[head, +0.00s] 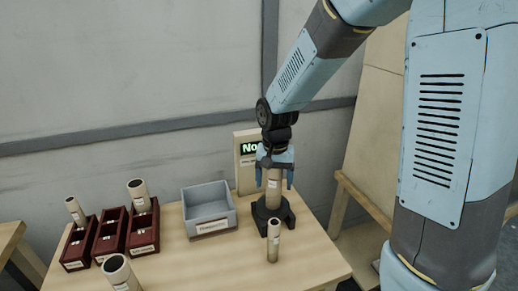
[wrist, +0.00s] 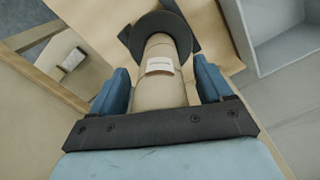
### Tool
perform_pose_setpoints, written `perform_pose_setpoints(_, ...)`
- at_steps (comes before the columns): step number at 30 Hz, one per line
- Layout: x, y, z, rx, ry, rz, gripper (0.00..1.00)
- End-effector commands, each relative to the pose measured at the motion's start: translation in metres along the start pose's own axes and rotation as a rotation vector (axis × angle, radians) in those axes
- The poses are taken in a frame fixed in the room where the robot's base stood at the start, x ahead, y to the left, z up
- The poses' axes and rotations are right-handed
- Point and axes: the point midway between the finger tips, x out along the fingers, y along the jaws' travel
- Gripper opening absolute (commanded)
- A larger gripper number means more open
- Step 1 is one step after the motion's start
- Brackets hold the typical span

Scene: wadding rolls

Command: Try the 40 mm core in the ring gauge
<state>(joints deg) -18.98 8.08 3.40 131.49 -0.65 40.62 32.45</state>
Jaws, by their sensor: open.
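A tan tube core (head: 273,195) with a small white label stands upright at the black ring gauge (head: 262,217) on the table. In the wrist view the dark ring (wrist: 182,28) shows around the core's far end (wrist: 160,88); I cannot tell how deep the core sits. My gripper (head: 274,181) points down over the core. Its blue fingers (wrist: 161,75) are open, one on each side of the core, with small gaps visible. The core's top is hidden by the gripper in the head view. Its label is too small to read.
A thinner core (head: 273,240) stands in front of the gauge. A grey labelled bin (head: 224,218) is to the left, with a sign (head: 246,165) behind. Dark red boxes (head: 110,238) and more cores (head: 118,272) are at the left. The front middle of the table is clear.

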Motion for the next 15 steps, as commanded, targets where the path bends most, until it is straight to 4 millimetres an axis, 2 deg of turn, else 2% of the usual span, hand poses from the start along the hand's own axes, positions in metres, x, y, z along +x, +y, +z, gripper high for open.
perform_pose_setpoints(8,-0.006,0.0,-0.001,0.0,0.003,-0.002,0.79)
perform_pose_setpoints(11,-0.018,0.0,-0.001,0.0,0.004,-0.002,0.79)
perform_pose_setpoints(15,-0.044,0.0,-0.002,0.0,0.006,-0.003,0.79)
